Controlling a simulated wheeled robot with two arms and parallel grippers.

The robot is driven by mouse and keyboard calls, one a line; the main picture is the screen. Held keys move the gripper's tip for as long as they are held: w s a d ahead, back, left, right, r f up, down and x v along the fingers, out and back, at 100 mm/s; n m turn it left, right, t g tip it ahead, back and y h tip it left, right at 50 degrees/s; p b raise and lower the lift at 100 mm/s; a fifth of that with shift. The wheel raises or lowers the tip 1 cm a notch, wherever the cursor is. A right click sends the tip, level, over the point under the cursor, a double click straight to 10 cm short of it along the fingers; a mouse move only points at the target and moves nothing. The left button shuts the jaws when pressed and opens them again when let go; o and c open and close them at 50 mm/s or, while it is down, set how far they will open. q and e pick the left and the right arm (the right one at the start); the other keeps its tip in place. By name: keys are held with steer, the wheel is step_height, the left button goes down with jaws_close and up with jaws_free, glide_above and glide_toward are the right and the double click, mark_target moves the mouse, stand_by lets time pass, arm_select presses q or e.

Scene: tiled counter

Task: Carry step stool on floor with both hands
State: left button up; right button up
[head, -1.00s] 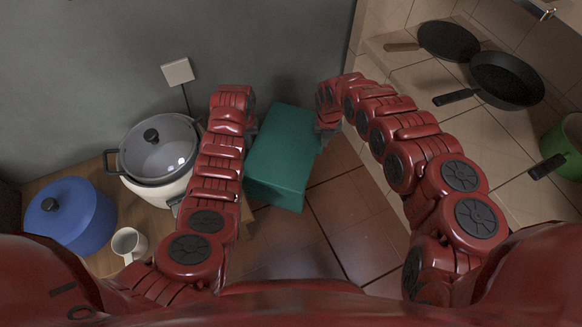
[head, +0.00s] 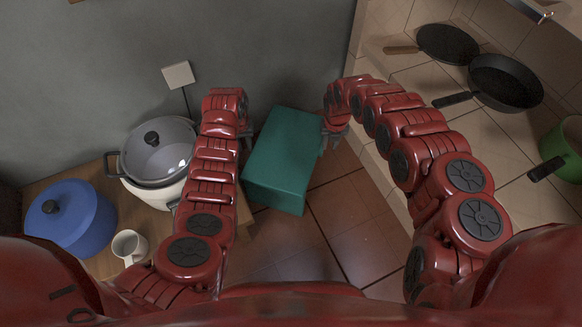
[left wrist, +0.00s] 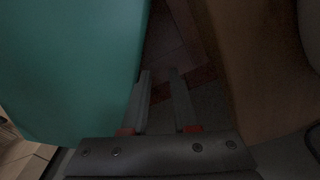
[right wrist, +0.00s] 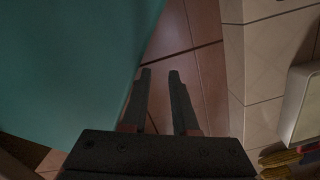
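The step stool, a teal block (head: 280,160), is between my two arms in the head view, over the tiled floor between wooden counter and tiled counter. It also fills the left side of the left wrist view (left wrist: 70,65) and of the right wrist view (right wrist: 65,60). My left gripper (head: 246,135) is just left of the stool, with a narrow gap. Its fingers (left wrist: 160,74) are apart with nothing between them. My right gripper (head: 330,138) is close by the stool's right side. Its fingers (right wrist: 160,73) are also apart and empty. The stool's underside is hidden.
At left, a wooden counter (head: 105,258) holds a rice cooker (head: 158,155), a blue pot (head: 72,215) and a white mug (head: 128,246). At right, a tiled counter (head: 400,60) holds pans (head: 505,82) and a green pot (head: 566,150). Tiled floor (head: 345,225) is clear in front of the stool.

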arm_select(q)
step_height(320, 180, up, 12)
steer(key=shift+s, duration=0.45)
arm_select(e)
step_height(320, 180, up, 12)
steer(key=shift+s, duration=0.45)
stand_by(0.6)
